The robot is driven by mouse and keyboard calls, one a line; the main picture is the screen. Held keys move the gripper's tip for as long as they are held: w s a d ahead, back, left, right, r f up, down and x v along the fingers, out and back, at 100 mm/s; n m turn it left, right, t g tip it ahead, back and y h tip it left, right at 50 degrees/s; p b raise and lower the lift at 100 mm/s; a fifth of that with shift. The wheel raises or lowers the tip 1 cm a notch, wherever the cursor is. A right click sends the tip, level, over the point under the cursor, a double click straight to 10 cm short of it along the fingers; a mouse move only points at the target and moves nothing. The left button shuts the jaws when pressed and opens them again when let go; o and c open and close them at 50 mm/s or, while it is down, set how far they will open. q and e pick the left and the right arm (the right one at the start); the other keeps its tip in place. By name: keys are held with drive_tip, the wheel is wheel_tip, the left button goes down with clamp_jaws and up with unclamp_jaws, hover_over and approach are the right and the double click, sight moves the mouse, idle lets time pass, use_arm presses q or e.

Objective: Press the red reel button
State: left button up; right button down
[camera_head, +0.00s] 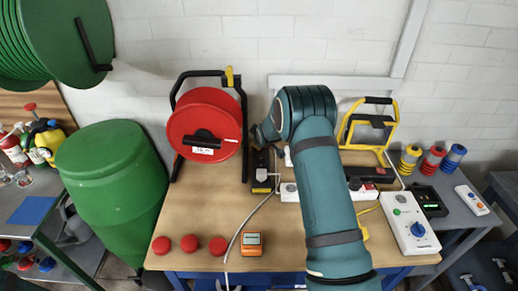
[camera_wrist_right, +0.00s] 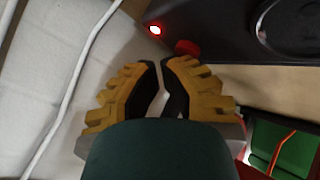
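The red reel (camera_head: 190,112) stands in a black frame with a yellow clip at the back left of the table in the head view. My right gripper (camera_head: 257,134) is just right of the reel, mostly hidden by its own wrist. In the right wrist view the gripper (camera_wrist_right: 160,63) has its yellow fingers almost together, with a narrow gap and nothing between them. A small red button (camera_wrist_right: 186,47) on a dark panel (camera_wrist_right: 225,20) lies just beyond the fingertips, apparently apart from them. My left gripper is not in view.
A black box (camera_head: 262,165) stands below my right gripper. Red caps (camera_head: 189,243) and an orange meter (camera_head: 252,243) lie at the table's front. A yellow work lamp (camera_head: 370,125) stands right of my arm. A white cable (camera_wrist_right: 75,85) runs along the left in the wrist view.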

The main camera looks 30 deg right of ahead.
drive_tip(key=shift+f+b, duration=0.3)
drive_tip(key=shift+b, duration=0.05)
drive_tip(key=shift+r, duration=0.1)
idle(0.6)
drive_tip(key=shift+r, duration=0.75)
drive_tip(key=shift+p, duration=0.3)
drive_tip(key=shift+r+p, duration=0.95)
drive_tip(key=shift+r, duration=1.55)
